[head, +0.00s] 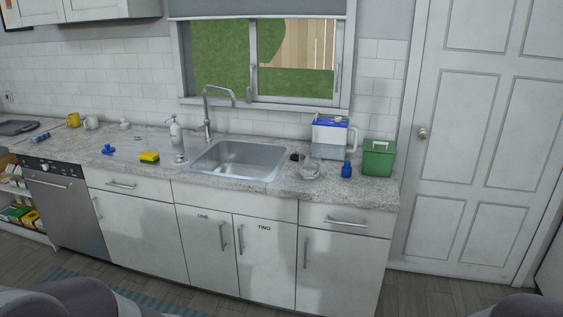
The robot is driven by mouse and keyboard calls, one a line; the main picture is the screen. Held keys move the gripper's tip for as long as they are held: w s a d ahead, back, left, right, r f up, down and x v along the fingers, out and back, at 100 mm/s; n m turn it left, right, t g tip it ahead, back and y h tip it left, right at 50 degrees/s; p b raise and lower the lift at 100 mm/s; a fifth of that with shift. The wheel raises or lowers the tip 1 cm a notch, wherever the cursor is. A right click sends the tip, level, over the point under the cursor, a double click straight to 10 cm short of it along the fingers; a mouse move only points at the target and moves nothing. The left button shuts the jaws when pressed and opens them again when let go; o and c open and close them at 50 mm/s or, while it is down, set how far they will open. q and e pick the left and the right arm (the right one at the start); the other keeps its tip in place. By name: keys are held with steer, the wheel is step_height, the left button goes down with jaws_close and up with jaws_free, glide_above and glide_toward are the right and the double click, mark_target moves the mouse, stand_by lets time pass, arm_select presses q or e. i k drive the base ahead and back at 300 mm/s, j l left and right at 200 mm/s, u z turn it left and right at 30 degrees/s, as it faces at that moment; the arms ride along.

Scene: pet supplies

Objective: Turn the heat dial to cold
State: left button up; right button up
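No heat dial can be made out for certain in the head view. The appliance with a steel door (65,210) at the lower left has a dark control strip (52,168) along its top with small knobs or buttons. They are too small to read, and no cold marking is legible. Neither of my grippers is in view. Only rounded grey parts, likely mine, show at the bottom left and bottom right edges.
The counter (120,170) holds a sink (235,160), soap bottle (177,140), yellow sponge (149,157), white-and-blue jug (330,138), blue bottle (347,169) and green box (378,158). A closed white door (460,140) stands right. Open shelves (20,215) stand far left.

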mark_target(178, 157)
steer(key=i+l+u, duration=0.2)
steer(key=i+u, duration=0.15)
steer(key=i+l+u, duration=0.65)
steer(key=i+j+z, duration=0.2)
steer(key=i+z, duration=0.15)
steer(key=i+j+z, duration=0.35)
steer(key=i, duration=0.25)
steer(key=i+j+z, duration=0.4)
steer(key=i+j, duration=0.3)
steer(key=j, duration=0.15)
steer(key=i+j, duration=0.6)
steer(key=j, duration=0.25)
